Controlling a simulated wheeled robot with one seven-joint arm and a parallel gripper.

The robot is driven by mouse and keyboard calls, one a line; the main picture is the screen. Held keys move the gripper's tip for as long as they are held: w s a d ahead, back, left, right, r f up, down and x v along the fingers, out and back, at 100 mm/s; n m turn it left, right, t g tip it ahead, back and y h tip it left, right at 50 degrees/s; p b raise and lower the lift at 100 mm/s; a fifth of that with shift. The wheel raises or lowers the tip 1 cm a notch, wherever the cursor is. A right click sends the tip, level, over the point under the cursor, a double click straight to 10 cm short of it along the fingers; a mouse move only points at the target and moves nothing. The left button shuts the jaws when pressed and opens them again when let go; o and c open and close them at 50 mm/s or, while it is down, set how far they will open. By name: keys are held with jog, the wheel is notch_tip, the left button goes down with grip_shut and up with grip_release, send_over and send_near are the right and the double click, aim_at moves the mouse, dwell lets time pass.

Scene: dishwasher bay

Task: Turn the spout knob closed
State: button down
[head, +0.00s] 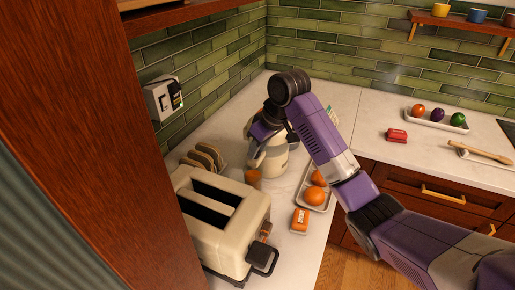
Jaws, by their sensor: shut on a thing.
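A cream rounded dispenser (274,163) stands upright on the white counter, past the toaster. My gripper (257,143) is at the front left of its upper body, pointing down and partly dark against it. Its jaws are shut on a small part there, which fits the spout knob. The knob itself is too small and too covered by the fingers to make out, so its turn angle cannot be told. A small orange-brown cup (253,177) stands just in front of the dispenser, below my gripper.
A cream toaster (243,224) stands front left, with toast slices in a rack (203,157) behind it. A tray of oranges (328,199) and an orange box (300,220) lie to the right. My arm crosses from the right. The right counter holds a red box (396,135).

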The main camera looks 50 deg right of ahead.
jog(key=shift+r+p, duration=0.1)
jog(key=shift+p, duration=0.25)
jog(key=shift+a+r+m+h+p, duration=0.15)
jog(key=shift+m+h+p, duration=0.25)
jog(key=shift+m+p, duration=0.6)
jog(key=shift+a+m+h+p, duration=0.1)
jog(key=shift+m+h+p, duration=0.25)
jog(key=shift+m, duration=0.55)
jog(key=m, duration=0.1)
jog(key=m+h, duration=0.1)
jog(key=shift+w+a+f+m+g, duration=0.1)
jog(key=shift+f+m+g, duration=0.1)
jog(key=shift+m+g, duration=0.1)
jog(key=shift+m+g+h, duration=0.3)
jog(key=shift+m+h, duration=0.25)
jog(key=shift+m, duration=1.45)
jog(key=c, duration=1.4)
grip_release()
